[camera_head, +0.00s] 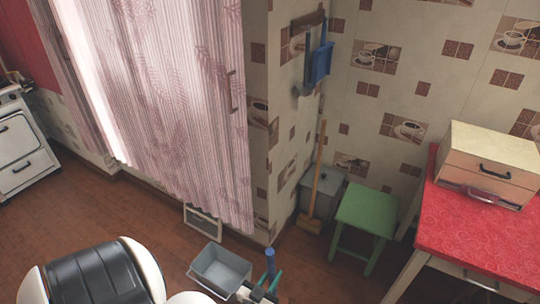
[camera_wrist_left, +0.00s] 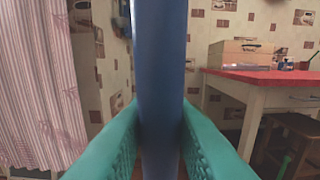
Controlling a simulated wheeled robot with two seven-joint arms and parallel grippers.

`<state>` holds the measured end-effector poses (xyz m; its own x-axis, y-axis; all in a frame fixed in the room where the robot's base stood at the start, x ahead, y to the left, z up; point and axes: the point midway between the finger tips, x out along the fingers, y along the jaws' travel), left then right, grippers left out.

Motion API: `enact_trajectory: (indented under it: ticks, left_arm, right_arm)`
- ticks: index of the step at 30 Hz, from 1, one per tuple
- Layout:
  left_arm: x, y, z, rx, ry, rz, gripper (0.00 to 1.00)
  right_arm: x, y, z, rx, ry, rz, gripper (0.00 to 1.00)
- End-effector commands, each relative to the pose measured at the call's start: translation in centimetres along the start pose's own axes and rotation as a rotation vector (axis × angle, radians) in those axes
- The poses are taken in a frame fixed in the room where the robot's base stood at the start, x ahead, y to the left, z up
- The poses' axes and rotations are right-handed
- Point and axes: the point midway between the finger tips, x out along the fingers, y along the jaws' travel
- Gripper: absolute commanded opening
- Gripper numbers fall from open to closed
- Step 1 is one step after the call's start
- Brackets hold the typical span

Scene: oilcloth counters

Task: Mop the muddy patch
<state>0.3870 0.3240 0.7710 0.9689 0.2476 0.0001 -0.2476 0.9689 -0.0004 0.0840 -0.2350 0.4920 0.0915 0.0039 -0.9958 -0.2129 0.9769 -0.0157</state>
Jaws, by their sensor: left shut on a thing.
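A blue handle (camera_head: 270,262) stands up at the bottom centre of the head view. In the left wrist view the blue handle (camera_wrist_left: 160,75) runs nearly upright through the middle of the picture. My left gripper (camera_head: 268,284) is shut on it, with the teal fingers pressed on both sides. The handle's lower end is out of view, so I cannot tell whether a mop head is on it or touches the floor. No muddy patch shows in either view. My right gripper is not in view.
A grey bucket (camera_head: 222,268) stands just left of my left gripper. A green stool (camera_head: 367,210), a broom (camera_head: 317,180) and a grey bin (camera_head: 333,187) stand behind. A red-topped table (camera_head: 465,232) is at right, a stove (camera_head: 18,150) at far left. Brown floor (camera_head: 120,215) is clear before the curtain.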

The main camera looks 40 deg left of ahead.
Motion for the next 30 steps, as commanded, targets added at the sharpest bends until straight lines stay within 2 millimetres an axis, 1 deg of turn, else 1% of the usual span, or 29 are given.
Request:
enact_trajectory:
  ticks: [4, 7, 19, 30]
  left_arm:
    - [0.0, 0.0, -0.1, 0.001, 0.002, 0.0, 0.0]
    - [0.5, 0.0, -0.1, 0.001, 0.001, 0.0, 0.0]
    - [4.3, 0.1, 0.1, 0.001, -0.002, 0.0, 0.0]
    - [4.6, 0.1, 0.2, 0.0, -0.002, 0.0, 0.0]
  right_arm:
    - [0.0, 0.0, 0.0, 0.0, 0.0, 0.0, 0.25]
    - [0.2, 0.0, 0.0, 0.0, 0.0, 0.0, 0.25]
    - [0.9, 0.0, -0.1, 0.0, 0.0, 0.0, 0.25]
    - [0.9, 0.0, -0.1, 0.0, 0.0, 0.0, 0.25]
